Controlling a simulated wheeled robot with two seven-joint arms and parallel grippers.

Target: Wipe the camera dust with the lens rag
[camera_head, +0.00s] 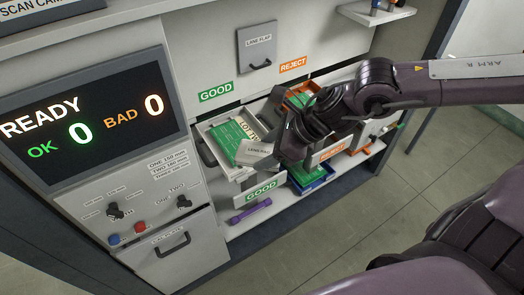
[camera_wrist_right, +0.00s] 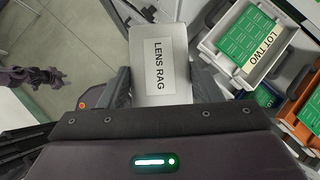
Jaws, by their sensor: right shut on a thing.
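The lens rag (camera_head: 255,149) is a pale grey-white flat piece with a "LENS RAG" label. My right gripper (camera_head: 280,147) is shut on it, in front of the drawers and above the open GOOD drawer in the head view. In the right wrist view, the rag (camera_wrist_right: 158,85) sticks out between the two dark fingers, label facing the camera. A "SCAN CAM" sign (camera_head: 32,6) is cut off at the top left of the head view. Neither the camera lens nor any dust shows.
The open GOOD drawer (camera_head: 205,128) holds green boards; orange-edged REJECT trays (camera_head: 302,87) are behind my right arm. A blue tray (camera_head: 318,184) and a purple bar (camera_head: 250,212) lie on the low shelf. The READY display (camera_head: 85,115) is left. Floor (camera_head: 340,235) in front is clear.

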